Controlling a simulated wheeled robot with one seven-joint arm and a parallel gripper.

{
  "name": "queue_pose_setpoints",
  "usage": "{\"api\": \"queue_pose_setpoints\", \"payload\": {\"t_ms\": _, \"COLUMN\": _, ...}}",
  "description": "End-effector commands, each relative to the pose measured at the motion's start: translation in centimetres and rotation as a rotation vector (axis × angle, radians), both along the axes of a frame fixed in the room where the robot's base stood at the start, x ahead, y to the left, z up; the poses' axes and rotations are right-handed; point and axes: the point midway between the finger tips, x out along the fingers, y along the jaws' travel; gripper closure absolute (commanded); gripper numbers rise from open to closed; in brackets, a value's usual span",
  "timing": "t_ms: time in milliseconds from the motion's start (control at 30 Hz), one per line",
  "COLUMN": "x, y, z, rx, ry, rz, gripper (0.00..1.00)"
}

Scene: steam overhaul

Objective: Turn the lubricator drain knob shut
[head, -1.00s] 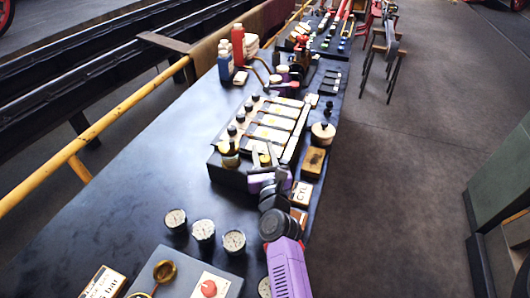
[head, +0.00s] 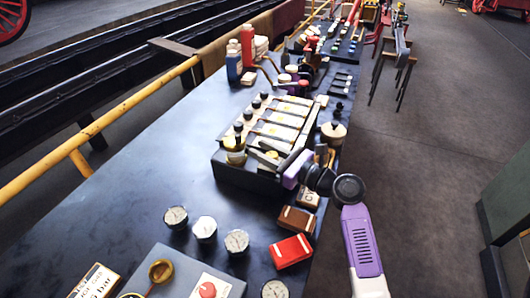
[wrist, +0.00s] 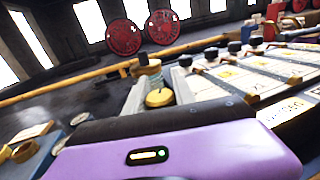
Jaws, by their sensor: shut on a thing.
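The lubricator is a dark block (head: 228,176) on the bench, with a glass-and-brass cup (head: 234,152) at its near left corner and a row of pale panels with black-topped fittings along its top. My gripper (head: 258,153) reaches in from the right at its near end. In the wrist view the yellow drain knob (wrist: 159,98) sits between my two grey fingers, which are shut on it. The cup's black cap and clear body (wrist: 150,73) stand just behind the knob. In the head view the fingers hide the knob.
Several round gauges (head: 204,228) stand nearer on the bench. A red box (head: 291,250) and a brown box (head: 297,220) lie near the right edge, below my arm. Red and blue bottles (head: 233,62) stand farther back.

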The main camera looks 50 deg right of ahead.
Motion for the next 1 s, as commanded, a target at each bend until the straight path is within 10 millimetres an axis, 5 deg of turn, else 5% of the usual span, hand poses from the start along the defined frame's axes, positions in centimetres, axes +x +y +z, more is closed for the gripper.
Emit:
{"api": "queue_pose_setpoints", "payload": {"t_ms": 500, "x": -0.2, "y": 1.0, "z": 0.0, "rx": 0.001, "ry": 0.004, "rz": 0.347, "gripper": 1.00}}
{"api": "queue_pose_setpoints", "payload": {"t_ms": 1000, "x": -0.4, "y": 1.2, "z": -0.3, "rx": 0.002, "ry": 0.007, "rz": 0.415, "gripper": 1.00}}
